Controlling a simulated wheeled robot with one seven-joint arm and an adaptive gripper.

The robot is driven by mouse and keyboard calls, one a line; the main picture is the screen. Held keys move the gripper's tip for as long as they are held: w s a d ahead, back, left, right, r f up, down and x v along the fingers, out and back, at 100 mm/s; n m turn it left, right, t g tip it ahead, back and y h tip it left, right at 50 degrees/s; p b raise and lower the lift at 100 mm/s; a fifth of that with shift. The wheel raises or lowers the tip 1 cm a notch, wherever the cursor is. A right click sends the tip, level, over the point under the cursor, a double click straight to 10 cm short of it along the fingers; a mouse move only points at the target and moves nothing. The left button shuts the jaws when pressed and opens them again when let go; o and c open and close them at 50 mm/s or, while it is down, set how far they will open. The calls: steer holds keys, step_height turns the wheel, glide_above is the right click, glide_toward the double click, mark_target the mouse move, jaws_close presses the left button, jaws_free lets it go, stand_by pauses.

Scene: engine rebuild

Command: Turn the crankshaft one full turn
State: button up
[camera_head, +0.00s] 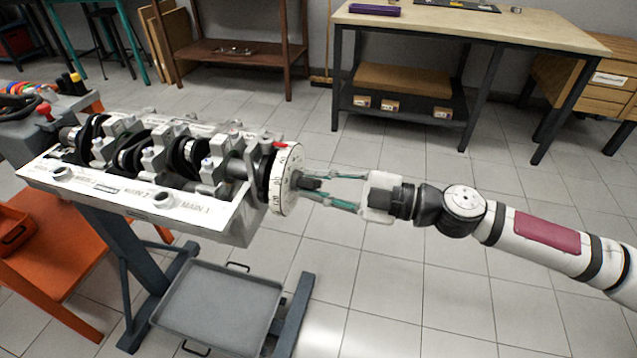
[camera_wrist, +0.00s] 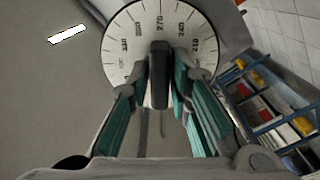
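The crankshaft (camera_head: 237,167) lies in the pale engine block (camera_head: 140,194), its journals under several caps. A white degree wheel (camera_head: 283,178) with black numbers is on its right end, and its face also shows in the wrist view (camera_wrist: 125,40). The far fingertips are partly hidden against the wheel.
A grey tray (camera_head: 218,311) sits low on the stand under the block. An orange table (camera_head: 50,262) with a red bin is at the left. A workbench (camera_head: 470,24) stands behind. The floor right of the stand is clear. Blue shelving (camera_wrist: 268,110) shows in the wrist view.

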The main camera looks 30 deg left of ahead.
jaws_close()
steer(key=shift+m, duration=0.3)
